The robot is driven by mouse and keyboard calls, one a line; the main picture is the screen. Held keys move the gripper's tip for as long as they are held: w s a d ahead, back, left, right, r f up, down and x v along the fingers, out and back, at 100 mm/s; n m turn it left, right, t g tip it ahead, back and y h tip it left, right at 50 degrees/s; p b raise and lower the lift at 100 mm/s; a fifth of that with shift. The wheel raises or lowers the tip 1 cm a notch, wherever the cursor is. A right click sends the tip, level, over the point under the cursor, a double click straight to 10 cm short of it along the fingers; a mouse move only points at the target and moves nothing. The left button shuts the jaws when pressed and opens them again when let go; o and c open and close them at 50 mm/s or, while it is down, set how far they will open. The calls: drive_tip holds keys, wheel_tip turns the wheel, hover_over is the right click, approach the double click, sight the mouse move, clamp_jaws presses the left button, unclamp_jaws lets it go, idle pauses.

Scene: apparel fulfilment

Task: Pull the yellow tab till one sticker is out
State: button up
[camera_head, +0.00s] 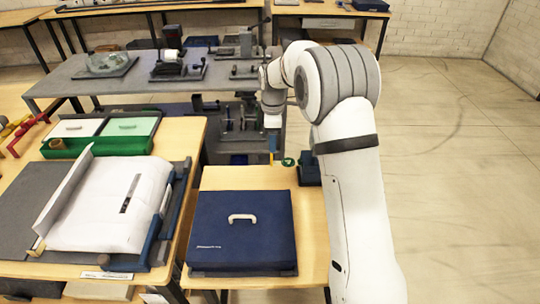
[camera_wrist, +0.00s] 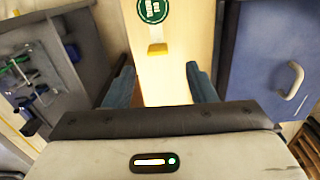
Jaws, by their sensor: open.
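The yellow tab (camera_wrist: 157,49) shows in the wrist view, just beyond my fingertips and roughly midway between them. A strip joins it to a round green sticker (camera_wrist: 152,10) with white marks, cut by the top edge. A green disc (camera_head: 289,162) also shows in the head view, beside a dark block (camera_head: 309,169) partly hidden by my arm. My gripper (camera_wrist: 160,67) is open and empty, with its two blue fingers apart. In the head view my gripper (camera_head: 272,142) hangs at the far edge of the small wooden table. I cannot tell its height above the tab.
A dark blue case (camera_head: 242,245) with a white handle lies on the small wooden table (camera_head: 312,225). A white garment (camera_head: 112,205) lies on a board on the left table. A grey bench (camera_head: 115,88) with equipment stands behind. Open floor (camera_head: 440,150) lies to the right.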

drive_tip(key=shift+w+a+f, duration=0.1)
drive_tip(key=shift+w+f, duration=0.05)
drive_tip(key=shift+f, duration=0.25)
drive_tip(key=shift+w+a+f, duration=0.1)
drive_tip(key=shift+f, duration=0.3)
wheel_tip(320, 180, down, 7)
drive_tip(key=shift+r+p, duration=0.1)
drive_tip(key=shift+p, duration=0.3)
drive_tip(key=shift+c, duration=0.3)
clamp_jaws()
